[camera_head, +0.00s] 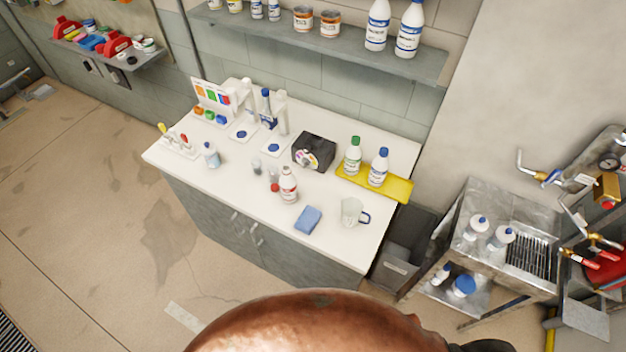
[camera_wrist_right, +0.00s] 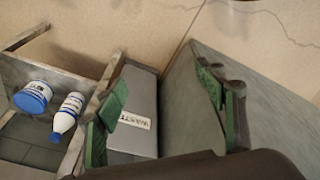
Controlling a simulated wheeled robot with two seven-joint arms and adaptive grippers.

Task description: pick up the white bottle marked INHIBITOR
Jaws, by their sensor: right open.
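Several white bottles are in the head view, and their labels are too small to read, so I cannot tell which says INHIBITOR. A green-capped white bottle (camera_head: 353,156) and a blue-capped white bottle (camera_head: 378,167) stand upright on a yellow tray (camera_head: 398,190) on the white counter. Two large white bottles (camera_head: 377,25) (camera_head: 409,28) stand on the wall shelf. My right gripper (camera_wrist_right: 162,98) shows in the wrist view with its green fingers wide apart and nothing between them, above a grey bin and beside a cabinet side. My left gripper is not in view.
The counter (camera_head: 330,251) also holds a red-labelled bottle (camera_head: 288,185), a blue sponge (camera_head: 307,220), a glass jug (camera_head: 352,211) and a black box (camera_head: 313,151). The waste bin (camera_wrist_right: 136,142) stands between the counter and a steel cart (camera_head: 489,258) with bottles.

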